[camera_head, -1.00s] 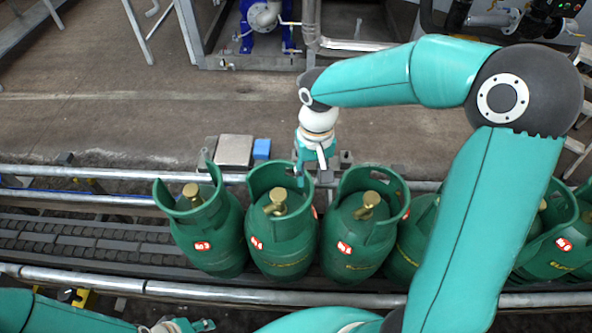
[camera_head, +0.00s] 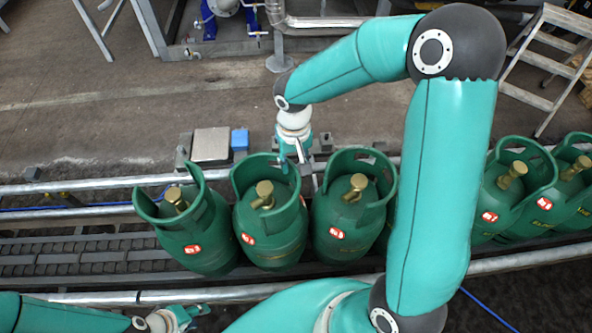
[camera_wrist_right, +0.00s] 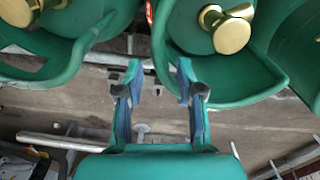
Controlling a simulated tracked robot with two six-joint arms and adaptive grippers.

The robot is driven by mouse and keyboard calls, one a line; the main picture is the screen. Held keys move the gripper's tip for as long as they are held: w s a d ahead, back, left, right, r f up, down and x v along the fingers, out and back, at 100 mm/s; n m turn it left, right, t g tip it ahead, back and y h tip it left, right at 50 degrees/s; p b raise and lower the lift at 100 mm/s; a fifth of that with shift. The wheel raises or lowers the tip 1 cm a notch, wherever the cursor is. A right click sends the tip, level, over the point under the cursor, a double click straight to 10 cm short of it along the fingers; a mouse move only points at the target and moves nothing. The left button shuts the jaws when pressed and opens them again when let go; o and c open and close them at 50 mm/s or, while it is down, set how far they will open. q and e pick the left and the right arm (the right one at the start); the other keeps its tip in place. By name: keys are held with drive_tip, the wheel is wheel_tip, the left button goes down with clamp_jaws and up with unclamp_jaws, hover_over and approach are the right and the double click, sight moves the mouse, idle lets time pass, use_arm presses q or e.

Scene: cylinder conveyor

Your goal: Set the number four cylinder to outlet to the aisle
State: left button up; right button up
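Several green gas cylinders with brass valves stand in a row on the conveyor in the head view. The left one (camera_head: 205,240), the second one (camera_head: 272,225) and the third one (camera_head: 345,225) carry red-and-white number labels too small to read surely, so I cannot tell which is number four. My right gripper (camera_head: 298,166) reaches down at the far side between the second and third cylinders. In the right wrist view its fingers (camera_wrist_right: 158,84) are apart with nothing between them, close to two cylinder collars. My left gripper (camera_head: 190,318) is low at the near rail, its fingers unclear.
More cylinders (camera_head: 508,190) stand right of my right arm, which hides part of the row. The roller conveyor (camera_head: 90,255) is empty at the left, between metal rails. Beyond the row are a grey box (camera_head: 211,145), a blue box (camera_head: 240,140) and a step ladder (camera_head: 550,60).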

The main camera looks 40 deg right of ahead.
sight(294, 173)
drive_tip(key=shift+f, duration=2.75)
clamp_jaws()
